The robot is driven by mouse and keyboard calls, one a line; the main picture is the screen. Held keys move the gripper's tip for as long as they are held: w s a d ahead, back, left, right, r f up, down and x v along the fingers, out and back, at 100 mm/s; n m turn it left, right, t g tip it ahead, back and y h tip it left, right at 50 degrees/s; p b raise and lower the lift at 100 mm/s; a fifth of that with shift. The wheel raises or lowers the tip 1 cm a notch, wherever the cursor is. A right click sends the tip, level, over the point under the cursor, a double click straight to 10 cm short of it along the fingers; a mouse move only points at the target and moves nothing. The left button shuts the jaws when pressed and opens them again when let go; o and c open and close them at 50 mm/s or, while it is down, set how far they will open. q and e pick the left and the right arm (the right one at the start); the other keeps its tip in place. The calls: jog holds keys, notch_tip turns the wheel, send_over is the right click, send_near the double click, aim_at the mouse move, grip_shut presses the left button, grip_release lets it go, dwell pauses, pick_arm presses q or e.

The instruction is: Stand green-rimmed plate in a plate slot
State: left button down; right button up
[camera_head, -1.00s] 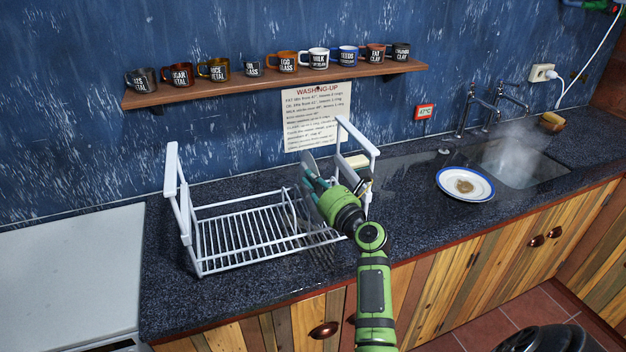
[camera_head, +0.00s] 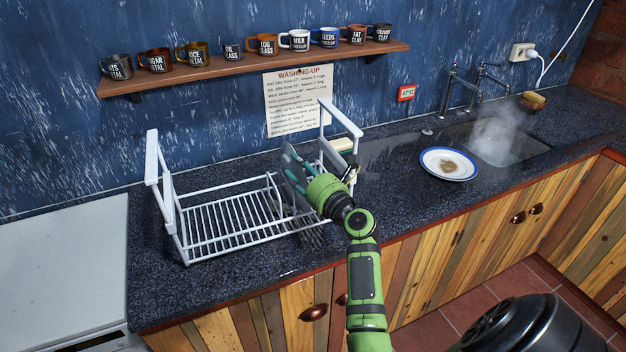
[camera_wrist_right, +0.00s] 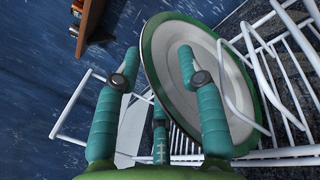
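The green-rimmed plate (camera_wrist_right: 215,62) stands steeply tilted at the right end of the white rack. It fills the middle of the wrist view; in the head view it shows as a grey sliver (camera_head: 289,160). My right gripper (camera_head: 297,172) is at the plate. In the wrist view its teal fingers (camera_wrist_right: 157,58) are spread, one in front of the plate's face, one beyond its left edge with a gap. The white wire dish rack (camera_head: 215,222) stands on the counter. The plate's lower edge is hidden, so I cannot tell its slot. My left gripper is not in view.
A blue-rimmed plate (camera_head: 432,157) with brown residue lies beside the steaming sink (camera_head: 510,150). A shelf (camera_head: 250,66) with several mugs hangs above. The left part of the rack is empty.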

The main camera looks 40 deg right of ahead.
jog(key=s, duration=1)
jog(key=shift+s+a+f, duration=0.2)
jog(key=shift+s, duration=0.2)
